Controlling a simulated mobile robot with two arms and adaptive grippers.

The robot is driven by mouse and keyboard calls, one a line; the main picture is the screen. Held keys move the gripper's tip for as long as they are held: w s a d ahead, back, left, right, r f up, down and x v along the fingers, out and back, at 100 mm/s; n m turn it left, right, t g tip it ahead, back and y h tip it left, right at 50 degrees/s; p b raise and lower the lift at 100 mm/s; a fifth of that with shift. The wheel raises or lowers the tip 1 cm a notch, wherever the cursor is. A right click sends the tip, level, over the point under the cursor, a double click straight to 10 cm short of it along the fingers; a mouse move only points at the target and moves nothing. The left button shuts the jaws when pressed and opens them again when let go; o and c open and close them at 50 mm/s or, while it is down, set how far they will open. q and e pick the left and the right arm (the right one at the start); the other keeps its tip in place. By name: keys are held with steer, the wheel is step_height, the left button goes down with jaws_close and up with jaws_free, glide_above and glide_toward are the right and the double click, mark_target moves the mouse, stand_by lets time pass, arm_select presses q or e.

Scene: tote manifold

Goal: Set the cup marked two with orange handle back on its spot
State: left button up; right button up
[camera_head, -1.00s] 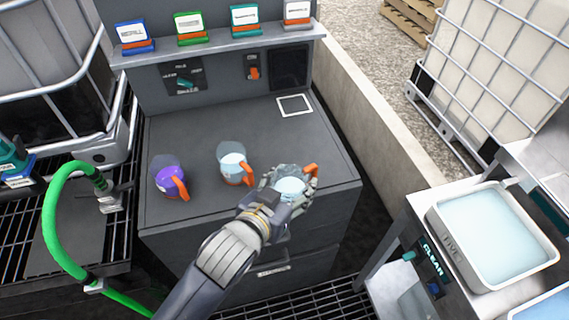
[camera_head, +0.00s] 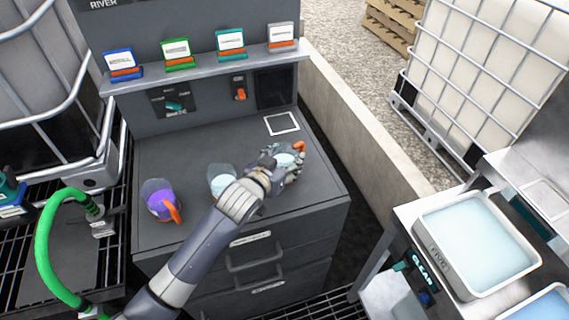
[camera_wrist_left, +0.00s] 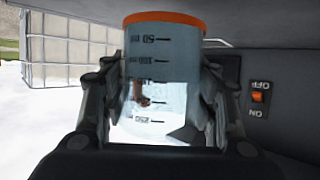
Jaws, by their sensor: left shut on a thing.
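My left gripper (camera_head: 284,168) is shut on a clear cup (camera_head: 286,159) with an orange handle, above the right part of the grey counter. In the left wrist view the cup (camera_wrist_left: 160,85) sits between the fingers, with measuring marks and an orange edge. The number two cannot be read on it. A white square outline (camera_head: 281,123) is on the counter just beyond the cup and is empty. My right gripper is not in view.
A cup with purple liquid (camera_head: 158,203) and one with pale liquid (camera_head: 221,184), partly hidden by my arm, stand on the grey counter (camera_head: 190,150). A shelf (camera_head: 205,72) with several labelled cards runs behind. A tray (camera_head: 475,240) stands at right.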

arm_select(q)
step_height(320, 180, down, 2)
steer(key=shift+f, duration=0.1)
steer(key=shift+f, duration=0.1)
steer(key=o, duration=1.3)
steer(key=shift+s, duration=0.1)
steer(key=v, duration=1.2)
steer(key=shift+d, duration=0.1)
